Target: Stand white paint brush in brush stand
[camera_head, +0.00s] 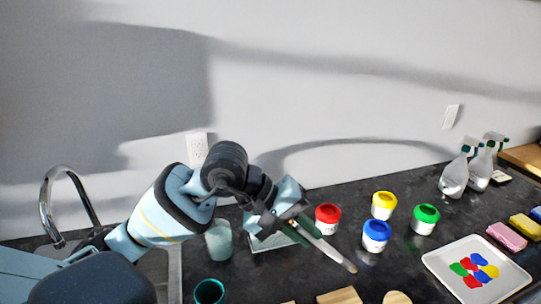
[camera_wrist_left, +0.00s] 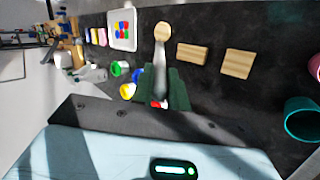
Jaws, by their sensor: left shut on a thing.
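My left gripper (camera_head: 296,228) is shut on the white paint brush (camera_head: 333,252), which slants down to the right above the counter with its tan end lowest. In the left wrist view, the brush (camera_wrist_left: 160,78) sticks out between the green fingers of the left gripper (camera_wrist_left: 163,88). A pale teal cup (camera_head: 219,241) stands left of the gripper, and a darker teal cup (camera_head: 209,291) is nearer the front; it also shows in the left wrist view (camera_wrist_left: 302,121). I cannot tell which is the brush stand. A pale flat object (camera_head: 268,243) is partly hidden behind the gripper. My right gripper is out of view.
Red (camera_head: 327,219), yellow (camera_head: 383,205), blue (camera_head: 376,236) and green (camera_head: 425,219) paint pots stand right of the gripper. A white palette (camera_head: 439,267) and spray bottles (camera_head: 457,174) are farther right. Wooden blocks (camera_head: 340,296) lie in front. A sink tap (camera_head: 50,208) is left.

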